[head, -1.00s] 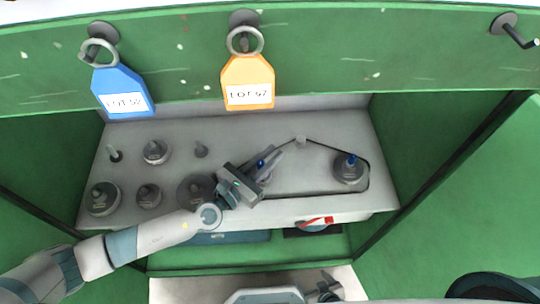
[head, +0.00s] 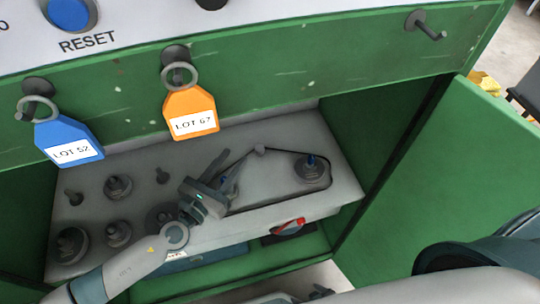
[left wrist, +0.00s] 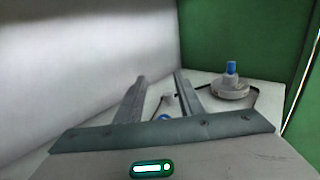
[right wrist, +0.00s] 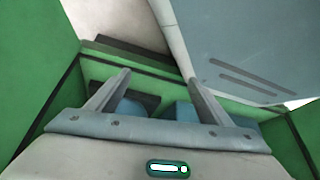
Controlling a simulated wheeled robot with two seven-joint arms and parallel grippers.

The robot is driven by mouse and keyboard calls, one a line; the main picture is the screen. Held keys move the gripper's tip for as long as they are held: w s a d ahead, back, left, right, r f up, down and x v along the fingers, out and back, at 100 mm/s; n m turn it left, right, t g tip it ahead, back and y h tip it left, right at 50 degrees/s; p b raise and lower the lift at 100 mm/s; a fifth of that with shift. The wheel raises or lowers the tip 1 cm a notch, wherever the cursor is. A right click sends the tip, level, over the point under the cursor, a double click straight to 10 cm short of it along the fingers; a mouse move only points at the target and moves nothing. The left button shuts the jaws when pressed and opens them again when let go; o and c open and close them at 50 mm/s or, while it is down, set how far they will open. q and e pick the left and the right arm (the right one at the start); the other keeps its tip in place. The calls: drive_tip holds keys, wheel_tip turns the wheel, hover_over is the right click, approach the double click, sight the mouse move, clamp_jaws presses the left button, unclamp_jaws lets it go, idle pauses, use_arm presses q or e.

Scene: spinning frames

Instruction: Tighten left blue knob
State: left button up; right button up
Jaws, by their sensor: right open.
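The left blue knob (head: 222,181) is mostly hidden by my left gripper (head: 228,172) in the head view. A bit of its blue (left wrist: 165,117) shows between the fingers in the left wrist view, low against the palm edge. The fingers of my left gripper (left wrist: 160,76) are apart, with visible gaps beside the knob; I see no clear contact. The right blue knob (head: 311,160) stands upright on its round grey base, also in the left wrist view (left wrist: 232,68). My right gripper (right wrist: 158,66) is open and empty, low in front of the cabinet.
A dark belt runs past a small grey post (head: 259,149) to the right base. Several grey spools and pegs (head: 118,187) stand at the left. Blue (head: 70,141) and orange (head: 191,112) tags hang above. A red-handled switch (head: 289,227) is on the lower front.

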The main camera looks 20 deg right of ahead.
use_arm(q)
drive_tip(key=s+d+r+p, duration=0.3)
drive_tip(key=s+d+r, duration=0.3)
drive_tip(key=d, duration=0.3)
drive_tip(key=shift+s+d+r, duration=0.3)
drive_tip(key=shift+s+r, duration=0.05)
drive_tip(key=shift+r, duration=0.1)
use_arm(e)
drive_tip(key=s+d+g, duration=0.1)
drive_tip(key=s+d, duration=0.1)
drive_tip(key=s, duration=0.4)
drive_tip(key=s+d+f+g+h, duration=0.1)
drive_tip(key=s+d+g, duration=0.1)
drive_tip(key=s, duration=0.3)
drive_tip(key=shift+s+d+f, duration=0.25)
drive_tip(key=shift+s+d, duration=0.15)
